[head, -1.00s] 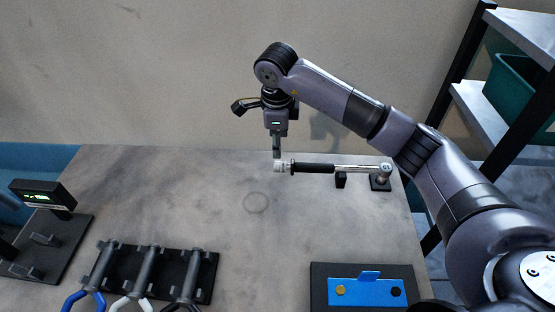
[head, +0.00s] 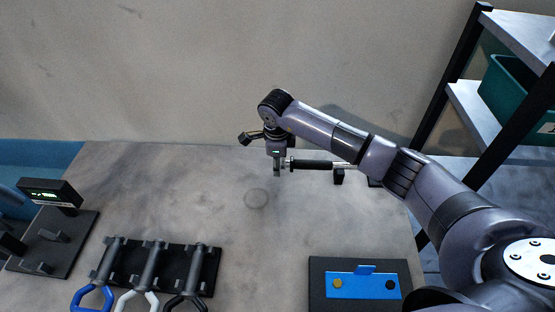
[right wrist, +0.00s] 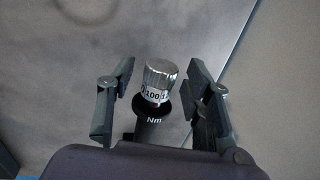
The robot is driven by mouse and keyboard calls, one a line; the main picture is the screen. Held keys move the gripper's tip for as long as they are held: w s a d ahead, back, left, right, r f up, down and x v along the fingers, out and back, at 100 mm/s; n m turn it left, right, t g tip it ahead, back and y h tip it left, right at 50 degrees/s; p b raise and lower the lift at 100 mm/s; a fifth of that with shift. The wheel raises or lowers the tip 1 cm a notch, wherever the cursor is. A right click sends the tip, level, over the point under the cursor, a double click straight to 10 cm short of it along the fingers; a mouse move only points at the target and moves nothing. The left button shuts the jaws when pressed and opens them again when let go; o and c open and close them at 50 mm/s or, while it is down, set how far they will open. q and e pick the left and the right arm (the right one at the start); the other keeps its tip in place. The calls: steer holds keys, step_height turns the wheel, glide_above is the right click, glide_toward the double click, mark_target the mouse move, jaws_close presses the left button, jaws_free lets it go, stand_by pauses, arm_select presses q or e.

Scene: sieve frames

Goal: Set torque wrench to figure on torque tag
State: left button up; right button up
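The torque wrench (head: 312,164) lies level on black stands at the back right of the table, its black grip pointing left. Its right end is hidden behind my right arm. My right gripper (head: 277,169) points down at the wrench's left end. In the right wrist view, the silver knurled knob (right wrist: 160,73) stands between the open fingers (right wrist: 156,85), with small gaps on both sides. I cannot make out a torque tag. My left gripper is not in view.
A rack (head: 115,270) holds several ring-ended tools at front left. A device with a lit display (head: 50,194) stands at far left. A blue plate (head: 362,285) lies on a black base at front right. Shelves with a green bin (head: 520,95) stand right. The table's middle is clear.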

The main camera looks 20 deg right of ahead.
jaws_close()
stand_by(0.3)
steer(key=shift+w+d+f+g+b, duration=0.15)
steer(key=shift+g+b, duration=0.25)
steer(key=shift+b, duration=0.55)
steer(key=g+y+b, duration=0.1)
steer(key=b, duration=0.2)
steer(key=g+b, duration=0.2)
steer(key=b, duration=0.2)
steer(key=g+y+b, duration=0.1)
steer(key=b, duration=0.2)
steer(key=shift+w+f+g+y, duration=0.15)
steer(key=shift+w+g+y, duration=0.15)
steer(key=shift+d+r+g+b, duration=0.15)
steer(key=shift+g+b, duration=0.25)
steer(key=shift+b, duration=0.9)
steer(key=shift+r, duration=0.1)
steer(key=shift+o, duration=0.4)
jaws_free()
